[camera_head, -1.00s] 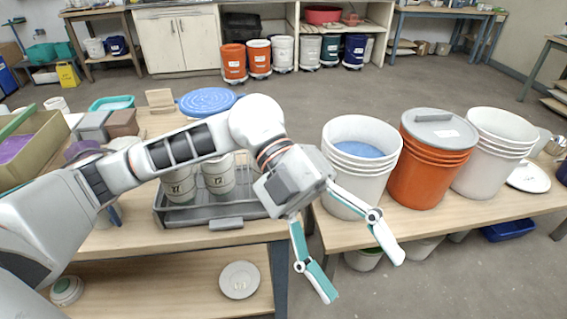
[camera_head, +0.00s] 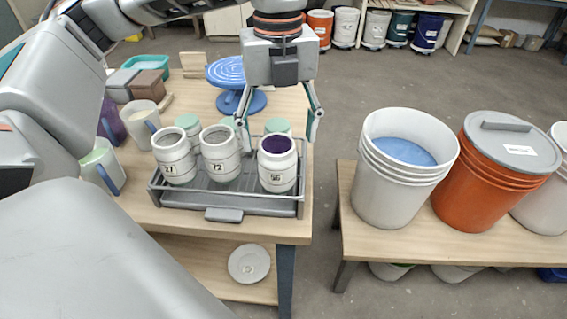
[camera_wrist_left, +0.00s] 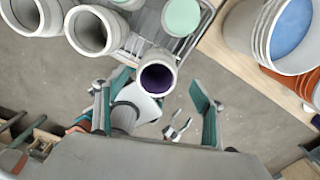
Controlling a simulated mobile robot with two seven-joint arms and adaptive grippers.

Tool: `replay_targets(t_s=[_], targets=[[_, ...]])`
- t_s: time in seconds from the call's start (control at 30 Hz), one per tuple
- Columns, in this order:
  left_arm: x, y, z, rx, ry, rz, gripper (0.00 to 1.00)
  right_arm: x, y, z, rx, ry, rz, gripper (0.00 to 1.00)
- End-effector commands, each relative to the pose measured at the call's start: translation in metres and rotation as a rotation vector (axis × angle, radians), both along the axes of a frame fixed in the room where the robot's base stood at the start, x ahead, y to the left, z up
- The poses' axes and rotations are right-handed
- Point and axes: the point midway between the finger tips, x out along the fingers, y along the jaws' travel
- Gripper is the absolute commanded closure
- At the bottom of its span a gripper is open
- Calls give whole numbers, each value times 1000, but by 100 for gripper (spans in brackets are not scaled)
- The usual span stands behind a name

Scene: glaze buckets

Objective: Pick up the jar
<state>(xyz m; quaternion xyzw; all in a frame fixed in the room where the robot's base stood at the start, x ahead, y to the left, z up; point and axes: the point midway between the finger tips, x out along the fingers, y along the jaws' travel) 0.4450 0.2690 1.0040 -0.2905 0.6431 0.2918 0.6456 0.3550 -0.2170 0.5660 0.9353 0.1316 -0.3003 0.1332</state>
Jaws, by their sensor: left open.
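An open white jar with dark purple inside (camera_head: 278,178), numbered 56, stands at the right end of a grey tray (camera_head: 225,205). It also shows in the left wrist view (camera_wrist_left: 157,82). Two more open jars, numbered 27 (camera_head: 175,165) and 72 (camera_head: 220,160), stand to its left. Jars with mint-green lids (camera_head: 188,122) stand behind them. My left gripper (camera_head: 280,118) is open and empty, pointing down, with its fingers spread above and behind the purple jar. In the left wrist view the jar's mouth lies between the fingertips (camera_wrist_left: 158,84).
A blue turntable (camera_head: 228,72) stands behind the tray. Mugs (camera_head: 140,122) stand to its left. A white bucket (camera_head: 395,190) and a lidded orange bucket (camera_head: 475,195) stand on another table at right, across a floor gap. A plate (camera_head: 249,263) lies on the lower shelf.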

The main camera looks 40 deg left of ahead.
Motion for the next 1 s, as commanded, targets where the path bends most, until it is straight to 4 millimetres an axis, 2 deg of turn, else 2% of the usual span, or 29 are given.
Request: replay_targets(t_s=[0.03, 0.1, 0.27, 0.53, 0.8, 0.83, 0.87, 1.0], targets=[[0, 0, -9, 0, 7, -2, 31, -2, 0, -4, 0, 5, 0, 35], [0, 0, -16, -1, 6, -2, 31, -2, 1, -4, 1, 6, 1, 35], [-2, 0, -27, -2, 6, -4, 31, -1, 2, -1, 6, -2, 2, 35], [-6, 1, -66, -1, 9, -4, 31, 3, 5, -3, 7, -9, 9, 35], [-6, 1, -69, -3, 3, -5, 31, 13, 5, 8, 7, -35, 16, 35], [-6, 1, -69, -3, 3, -4, 33, 12, 5, 8, 7, -34, 16, 35], [-6, 1, -69, -3, 3, -4, 41, 12, 5, 7, 8, -32, 16, 35], [-6, 1, -69, -3, 3, -4, 78, 9, 5, 4, 7, -25, 16, 35]])
